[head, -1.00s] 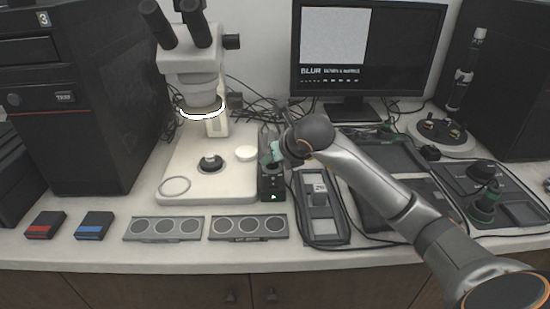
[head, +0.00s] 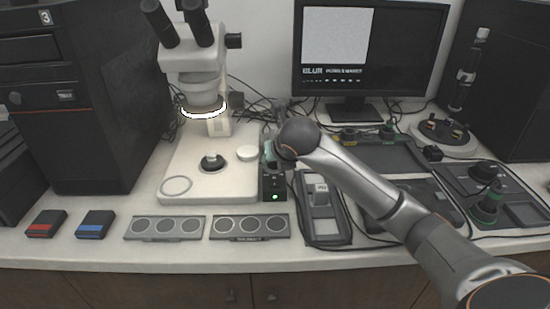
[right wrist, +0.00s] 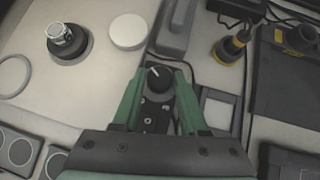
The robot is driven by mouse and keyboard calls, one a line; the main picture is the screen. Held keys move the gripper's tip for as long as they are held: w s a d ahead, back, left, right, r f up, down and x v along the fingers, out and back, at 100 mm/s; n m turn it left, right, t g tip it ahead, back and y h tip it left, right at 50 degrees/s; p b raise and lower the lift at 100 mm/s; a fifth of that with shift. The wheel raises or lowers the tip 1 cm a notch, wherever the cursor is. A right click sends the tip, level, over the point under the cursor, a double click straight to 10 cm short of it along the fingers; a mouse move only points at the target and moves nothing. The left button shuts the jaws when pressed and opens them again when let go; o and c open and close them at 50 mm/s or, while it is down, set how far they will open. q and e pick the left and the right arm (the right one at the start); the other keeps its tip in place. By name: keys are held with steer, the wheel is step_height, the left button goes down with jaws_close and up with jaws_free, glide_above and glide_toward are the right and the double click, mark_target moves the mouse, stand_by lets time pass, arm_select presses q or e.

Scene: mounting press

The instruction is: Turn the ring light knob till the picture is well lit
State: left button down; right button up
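The ring light (head: 203,112) glows white under the microscope (head: 194,65). The dark ring light knob (right wrist: 159,82) has a white pointer line, pointing up and slightly left in the right wrist view. My right gripper (right wrist: 161,84) has its green fingers on both sides of the knob, seemingly touching it; in the head view my arm partly covers it. The monitor (head: 335,40) shows a pale grey picture with the word BLUR below. My left gripper is out of view.
The microscope base (head: 235,182) carries a small dark holder (head: 211,163) and a white disc (head: 247,153). Slide plates (head: 250,227) lie in front. A grey tray (head: 322,210) and cables lie close right of the box.

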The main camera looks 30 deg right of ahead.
steer(key=o, duration=0.4)
steer(key=shift+r, duration=0.1)
steer(key=v, duration=1.2)
steer(key=shift+s+r+p, duration=0.1)
steer(key=shift+s+p, duration=0.05)
steer(key=shift+p, duration=0.25)
stand_by(0.7)
